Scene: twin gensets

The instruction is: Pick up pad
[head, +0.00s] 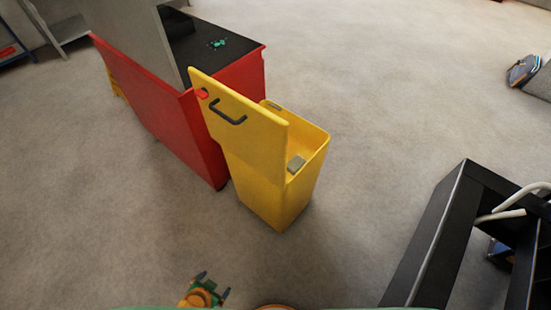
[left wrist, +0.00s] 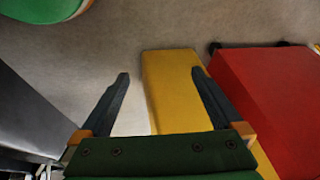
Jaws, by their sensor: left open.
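Two small grey pad-like blocks show in the open yellow drawer of the red cabinet: a nearer grey block (head: 296,164) and a farther grey block (head: 274,106). I cannot tell for sure which one is the pad. The yellow drawer (head: 255,175) is pulled out, with a dark handle on its tall front. My left gripper (head: 213,285) is low at the bottom of the head view, open and empty, well apart from the drawer. In the left wrist view its open fingers (left wrist: 161,76) point toward the yellow drawer (left wrist: 170,85). My right gripper is not in view.
The red cabinet (head: 185,130) stands behind the drawer, with a small green item (head: 217,43) on its dark top. A black frame (head: 440,230) with white tubes stands at the right. A blue-grey object (head: 523,70) lies far right. Carpet between is clear.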

